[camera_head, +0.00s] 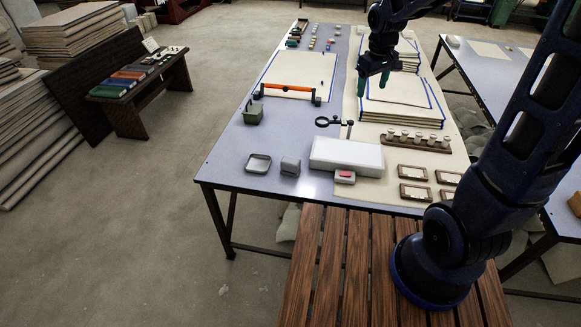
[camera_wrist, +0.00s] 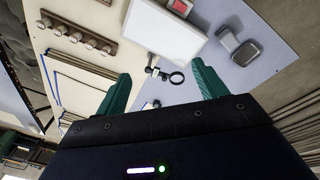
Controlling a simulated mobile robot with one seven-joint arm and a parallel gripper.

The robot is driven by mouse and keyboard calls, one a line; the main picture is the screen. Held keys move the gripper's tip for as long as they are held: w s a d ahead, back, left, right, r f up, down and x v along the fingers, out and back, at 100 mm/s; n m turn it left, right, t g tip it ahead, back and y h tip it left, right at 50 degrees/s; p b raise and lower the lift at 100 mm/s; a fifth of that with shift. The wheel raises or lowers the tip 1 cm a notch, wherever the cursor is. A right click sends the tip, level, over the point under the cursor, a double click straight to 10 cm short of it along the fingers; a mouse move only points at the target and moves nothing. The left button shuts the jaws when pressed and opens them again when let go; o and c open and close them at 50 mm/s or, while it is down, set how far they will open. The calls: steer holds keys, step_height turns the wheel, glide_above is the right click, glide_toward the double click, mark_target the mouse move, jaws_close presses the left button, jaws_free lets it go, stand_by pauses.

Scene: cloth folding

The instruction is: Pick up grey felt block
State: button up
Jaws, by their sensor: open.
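The grey felt block (camera_head: 290,166) sits near the table's front left edge in the head view, between a grey tray (camera_head: 258,163) and a white box (camera_head: 346,155). In the wrist view the block (camera_wrist: 228,41) shows at the upper right, beside the tray (camera_wrist: 247,54). My gripper (camera_head: 374,82) is high over the table beside the stacked cloths, well behind and to the right of the block. Its green fingers are apart and empty, also in the wrist view (camera_wrist: 163,88).
A magnifier stand (camera_head: 333,122) is behind the white box. An orange-handled frame (camera_head: 287,88) and a green bin (camera_head: 253,113) stand at left. Stacked cloths (camera_head: 402,116), a wooden rack of pegs (camera_head: 415,142) and framed cards (camera_head: 412,172) are at right.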

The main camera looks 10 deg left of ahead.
steer(key=w+a+f+n+g, duration=0.15)
steer(key=a+f+n, duration=0.25)
steer(key=a+f, duration=0.9)
steer(key=n+h, duration=0.2)
steer(key=n, duration=0.2)
glide_toward(291, 166)
steer(key=w, duration=0.1)
steer(key=w+f, duration=0.2)
steer(key=shift+w+a, duration=0.15)
steer(key=shift+a, duration=0.2)
steer(key=shift+s+d+f, duration=0.1)
steer(key=shift+d+f, duration=0.2)
steer(key=shift+f, duration=1.45)
steer(key=shift+s+d+f, duration=0.1)
steer(key=shift+d+f, duration=0.2)
steer(key=shift+f, duration=1.5)
steer(key=shift+s+d+f, duration=0.1)
steer(key=shift+d+f, duration=0.2)
steer(key=shift+f, duration=1.45)
steer(key=shift+g, duration=0.25)
steer(key=c, duration=1.1)
steer(key=shift+o, duration=0.2)
steer(key=shift+r, duration=0.1)
